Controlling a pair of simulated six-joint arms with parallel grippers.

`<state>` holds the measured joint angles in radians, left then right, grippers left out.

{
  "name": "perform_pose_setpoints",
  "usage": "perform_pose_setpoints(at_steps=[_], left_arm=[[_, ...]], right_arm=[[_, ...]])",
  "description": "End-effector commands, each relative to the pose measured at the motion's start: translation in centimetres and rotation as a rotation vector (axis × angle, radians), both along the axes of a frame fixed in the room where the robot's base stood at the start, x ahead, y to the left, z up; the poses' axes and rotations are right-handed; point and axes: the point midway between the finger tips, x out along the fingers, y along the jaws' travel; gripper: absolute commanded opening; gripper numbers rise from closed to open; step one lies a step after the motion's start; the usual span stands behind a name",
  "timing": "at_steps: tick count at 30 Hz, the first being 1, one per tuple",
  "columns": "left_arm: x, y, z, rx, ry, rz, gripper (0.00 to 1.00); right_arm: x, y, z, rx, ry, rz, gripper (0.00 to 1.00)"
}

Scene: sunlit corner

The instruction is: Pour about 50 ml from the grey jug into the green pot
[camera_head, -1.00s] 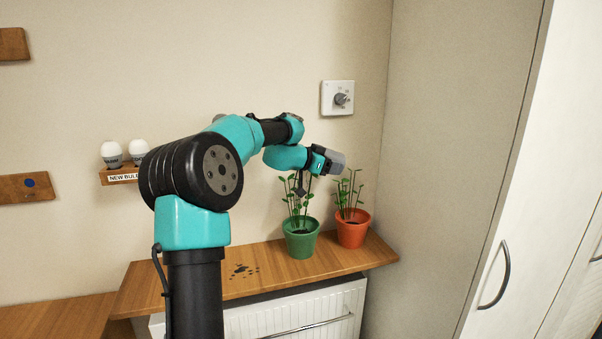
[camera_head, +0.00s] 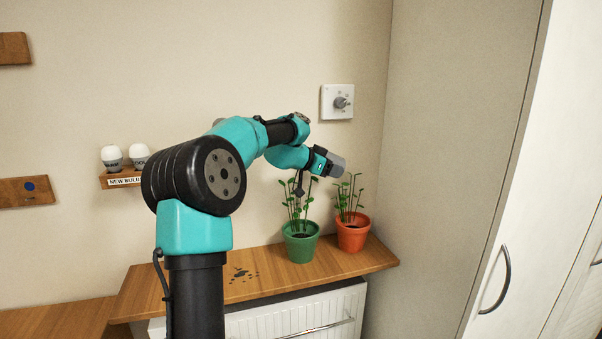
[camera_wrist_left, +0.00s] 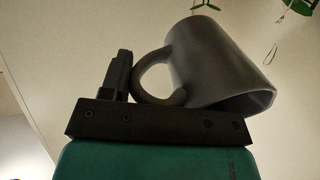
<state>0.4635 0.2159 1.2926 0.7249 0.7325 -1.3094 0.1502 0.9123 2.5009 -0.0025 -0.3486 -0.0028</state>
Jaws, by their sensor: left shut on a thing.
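The grey jug (camera_head: 337,166) is held at the end of my left arm, above and between the two plant pots. It shows large and tilted in the left wrist view (camera_wrist_left: 213,65), its handle toward a black finger. My left gripper (camera_head: 326,163) is shut on the jug near its handle. The green pot (camera_head: 300,246) stands upright on the wooden shelf, with a leafy plant in it, below and left of the jug. The jug's contents are hidden, and no stream shows. My right gripper is not in view.
An orange pot (camera_head: 353,235) with a plant stands just right of the green pot. The wooden shelf (camera_head: 205,281) has dark spots on it. A wall dial (camera_head: 341,102) is above the jug, and a pale cupboard (camera_head: 530,190) is at right.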

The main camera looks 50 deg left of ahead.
Motion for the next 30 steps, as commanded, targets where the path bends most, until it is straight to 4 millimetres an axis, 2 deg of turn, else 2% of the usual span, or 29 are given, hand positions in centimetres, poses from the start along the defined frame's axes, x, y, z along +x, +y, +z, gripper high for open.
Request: perform_pose_setpoints(at_steps=[8,30], left_arm=[[0.19,-0.07,0.64,0.060,0.127,0.004,0.14],[0.22,-0.06,0.84,0.081,0.171,0.007,0.14]], right_arm=[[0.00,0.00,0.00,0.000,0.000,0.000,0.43],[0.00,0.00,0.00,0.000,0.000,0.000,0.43]])
